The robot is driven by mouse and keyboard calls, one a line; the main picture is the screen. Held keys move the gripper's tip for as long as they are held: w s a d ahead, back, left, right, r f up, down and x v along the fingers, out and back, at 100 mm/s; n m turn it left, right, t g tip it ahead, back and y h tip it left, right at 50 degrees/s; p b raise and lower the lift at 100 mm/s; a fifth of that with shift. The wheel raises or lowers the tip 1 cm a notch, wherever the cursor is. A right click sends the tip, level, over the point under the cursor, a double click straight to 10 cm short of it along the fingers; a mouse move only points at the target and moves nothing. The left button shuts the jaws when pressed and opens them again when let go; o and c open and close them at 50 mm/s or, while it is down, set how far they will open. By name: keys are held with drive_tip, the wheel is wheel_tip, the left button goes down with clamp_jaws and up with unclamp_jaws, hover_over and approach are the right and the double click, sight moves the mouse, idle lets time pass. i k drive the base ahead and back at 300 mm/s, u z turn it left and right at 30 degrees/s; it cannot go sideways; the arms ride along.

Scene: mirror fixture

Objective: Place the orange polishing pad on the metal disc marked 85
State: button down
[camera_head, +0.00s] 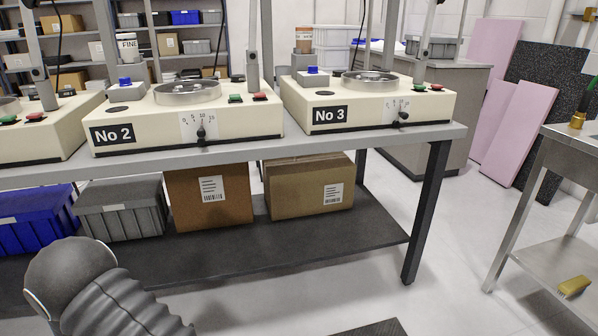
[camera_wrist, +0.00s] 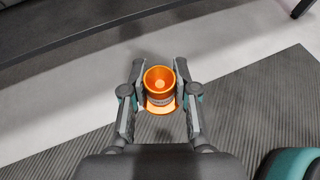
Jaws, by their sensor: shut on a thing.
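My gripper (camera_wrist: 160,91) is shut on an orange piece (camera_wrist: 159,74), which I take to be the orange polishing pad. In the wrist view it has a round, hollow top, a pale band below it and a wider orange part underneath. It is held above the floor, clear of any bench. In the head view my gripper and the orange piece are out of sight. No disc with a readable 85 shows. Round metal rims sit on the machine No 2 (camera_head: 187,126) and the machine No 3 (camera_head: 368,110); their insides are hard to make out.
The machines stand on a grey bench (camera_head: 350,146) with cartons (camera_head: 211,190) and bins (camera_head: 121,210) on its lower shelf. A metal table (camera_head: 570,148) stands at the right. Clear floor (camera_head: 455,250) lies between them. In the wrist view a ribbed dark mat (camera_wrist: 265,100) covers the floor.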

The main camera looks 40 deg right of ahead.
sight(371, 75)
drive_tip(key=u, duration=2.35)
drive_tip(key=k, duration=2.5)
drive_tip(key=z, duration=1.6)
